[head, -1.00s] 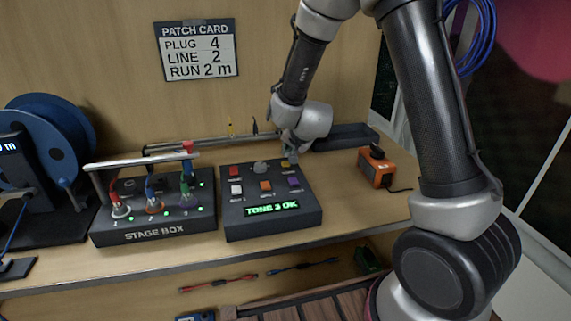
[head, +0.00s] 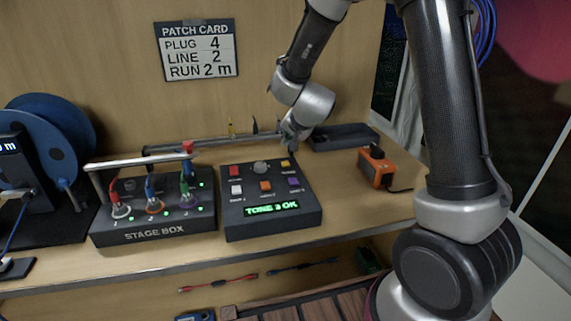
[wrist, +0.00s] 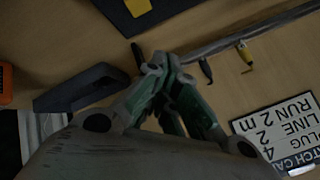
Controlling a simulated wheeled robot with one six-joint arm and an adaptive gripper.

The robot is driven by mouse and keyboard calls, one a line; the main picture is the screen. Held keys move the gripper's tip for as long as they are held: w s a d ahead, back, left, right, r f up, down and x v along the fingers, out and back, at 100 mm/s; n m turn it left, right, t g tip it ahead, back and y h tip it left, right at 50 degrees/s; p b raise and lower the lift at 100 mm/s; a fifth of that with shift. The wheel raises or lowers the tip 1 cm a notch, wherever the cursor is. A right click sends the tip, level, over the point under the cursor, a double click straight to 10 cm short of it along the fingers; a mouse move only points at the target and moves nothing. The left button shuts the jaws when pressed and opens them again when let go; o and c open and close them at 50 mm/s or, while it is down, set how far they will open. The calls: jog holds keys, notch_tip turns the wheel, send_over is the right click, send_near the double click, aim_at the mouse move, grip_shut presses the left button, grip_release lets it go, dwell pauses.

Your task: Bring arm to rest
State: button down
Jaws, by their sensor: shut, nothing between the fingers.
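My gripper (head: 291,146) is in the head view, above the back right corner of the tone box (head: 270,220), whose display reads "TONE 3 OK". Its tip is close to the yellow button (head: 285,162) but appears raised clear of it. In the wrist view my gripper (wrist: 158,62) has its fingers together with nothing between them. A dark corner with a yellow button (wrist: 138,8) shows at the top of the wrist view.
The stage box (head: 150,227) with plugged cables stands left of the tone box. An orange device (head: 373,168) sits to the right, a dark tray (head: 345,136) behind. A rail (head: 215,142) runs along the back. The patch card (head: 198,52) hangs on the wall. Bench between tone box and orange device is clear.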

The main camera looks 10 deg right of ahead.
jog(key=s+f+n+g, duration=0.1)
jog(key=s+a+f+g+y, duration=0.1)
jog(key=s, duration=0.1)
jog(key=s+a+f+n+g, duration=0.1)
jog(key=s, duration=0.1)
jog(key=shift+a+f+n, duration=0.1)
jog(key=shift+f+n, duration=0.2)
jog(key=s+n+g, duration=0.1)
jog(key=s, duration=0.1)
jog(key=s+r, duration=0.1)
jog(key=s, duration=0.2)
jog(key=s+n+g+y, duration=0.1)
jog(key=s, duration=0.1)
jog(key=shift+s+d+r+n+g, duration=0.2)
jog(key=shift+d+r+n+g, duration=0.1)
jog(key=shift+r, duration=0.05)
jog(key=s+d+r+n+h, duration=0.1)
jog(key=s+d+r, duration=0.7)
jog(key=s, duration=0.3)
jog(key=s+d+r+n+h, duration=0.1)
jog(key=s+d+r, duration=0.8)
jog(key=s, duration=0.3)
jog(key=shift+s+r+n+h, duration=0.15)
jog(key=shift+n+h, duration=0.25)
